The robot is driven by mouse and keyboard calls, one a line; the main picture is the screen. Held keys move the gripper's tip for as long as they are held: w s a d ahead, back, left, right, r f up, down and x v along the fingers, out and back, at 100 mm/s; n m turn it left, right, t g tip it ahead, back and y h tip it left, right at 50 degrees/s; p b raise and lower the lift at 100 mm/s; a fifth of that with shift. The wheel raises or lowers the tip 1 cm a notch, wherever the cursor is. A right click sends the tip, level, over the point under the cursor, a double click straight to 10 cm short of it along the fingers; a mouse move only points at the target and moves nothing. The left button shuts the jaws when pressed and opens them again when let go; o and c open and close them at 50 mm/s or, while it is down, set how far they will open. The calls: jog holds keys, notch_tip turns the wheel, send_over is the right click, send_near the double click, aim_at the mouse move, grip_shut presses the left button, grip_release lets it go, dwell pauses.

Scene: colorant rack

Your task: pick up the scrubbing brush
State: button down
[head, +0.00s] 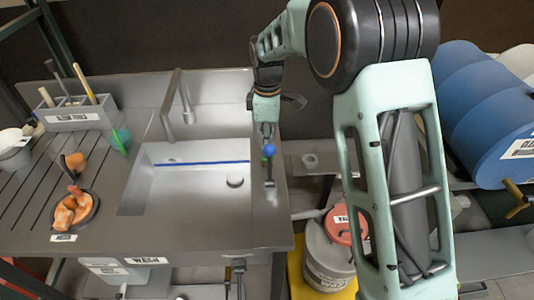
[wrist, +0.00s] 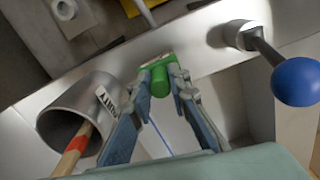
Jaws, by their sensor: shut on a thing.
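My gripper (wrist: 160,88) is shut on a green object (wrist: 160,79) in the wrist view, which I take to be the scrubbing brush. Its rounded green end lies between the fingertips, with a paler top edge beyond. Most of its shape is hidden by the fingers. In the head view my gripper (head: 267,134) points down at the right rim of the sink, and a small green patch (head: 265,158) shows below it. I cannot tell whether the object touches a surface.
A blue-knobbed lever (wrist: 297,81) stands close to the right of my gripper. A grey metal cylinder (wrist: 84,110) with a wooden stick is at the left. The sink (head: 190,185) is mostly empty. A drain board (head: 25,180) and tool holder (head: 75,112) lie further left.

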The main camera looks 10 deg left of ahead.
notch_tip(320, 180, up, 10)
dwell(0.6)
